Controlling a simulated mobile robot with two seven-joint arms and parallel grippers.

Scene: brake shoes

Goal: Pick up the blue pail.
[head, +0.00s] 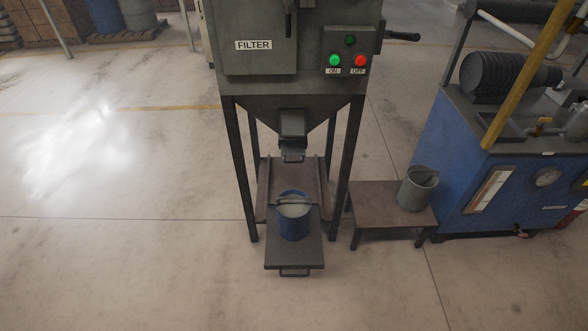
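The blue pail (294,222) stands upright on a dark pull-out tray (293,256) under the filter machine's hopper outlet. Its top is pale grey inside, and a handle or bar lies across its rim. Neither of my grippers shows in the head view, so I cannot see whether they hold anything.
The filter machine (300,60) stands on dark legs around the tray. A grey pail (416,190) sits on a low table (372,208) to the right. A blue machine (462,160) stands further right. The floor in front and to the left is clear.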

